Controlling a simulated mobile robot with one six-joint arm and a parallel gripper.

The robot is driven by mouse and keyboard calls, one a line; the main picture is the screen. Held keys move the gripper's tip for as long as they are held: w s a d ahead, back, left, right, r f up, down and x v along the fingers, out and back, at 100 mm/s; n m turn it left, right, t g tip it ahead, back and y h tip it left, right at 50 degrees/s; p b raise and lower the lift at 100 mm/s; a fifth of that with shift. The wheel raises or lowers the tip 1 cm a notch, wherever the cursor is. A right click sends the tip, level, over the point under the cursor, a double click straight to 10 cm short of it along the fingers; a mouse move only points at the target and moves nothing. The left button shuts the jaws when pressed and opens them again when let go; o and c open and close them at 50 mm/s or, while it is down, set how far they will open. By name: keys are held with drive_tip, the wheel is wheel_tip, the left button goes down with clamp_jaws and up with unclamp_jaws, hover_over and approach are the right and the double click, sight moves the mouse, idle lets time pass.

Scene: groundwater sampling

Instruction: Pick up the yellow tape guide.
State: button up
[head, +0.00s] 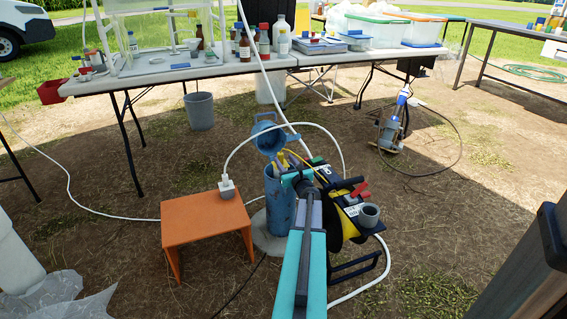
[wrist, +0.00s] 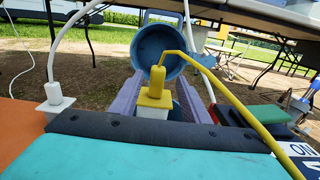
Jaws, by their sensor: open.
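The yellow tape guide (wrist: 155,92) stands upright on a white base at the mouth of the blue well pipe, with yellow tape running from its top to the right. In the head view, yellow parts (head: 279,160) show at the pipe top, partly behind my arm. My gripper (wrist: 158,88) is open, with its lavender fingers on either side of the guide in the wrist view. I cannot tell whether either finger touches it. In the head view my gripper (head: 303,178) is beside the pipe top, its fingertips hard to make out.
The blue pipe (head: 275,210) has its round lid (head: 268,138) swung open behind the guide. A tape reel (head: 345,205) stands close on the right. An orange stool (head: 205,217) with a white plug-like fitting (head: 226,187) stands left. White hoses loop around. A folding table (head: 180,75) is behind.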

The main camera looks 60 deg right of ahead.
sight(282, 157)
drive_tip(key=shift+b+x, duration=0.9)
drive_tip(key=shift+x, duration=1.45)
drive_tip(key=shift+w+a+r, duration=0.1)
drive_tip(key=shift+a, duration=0.05)
clamp_jaws()
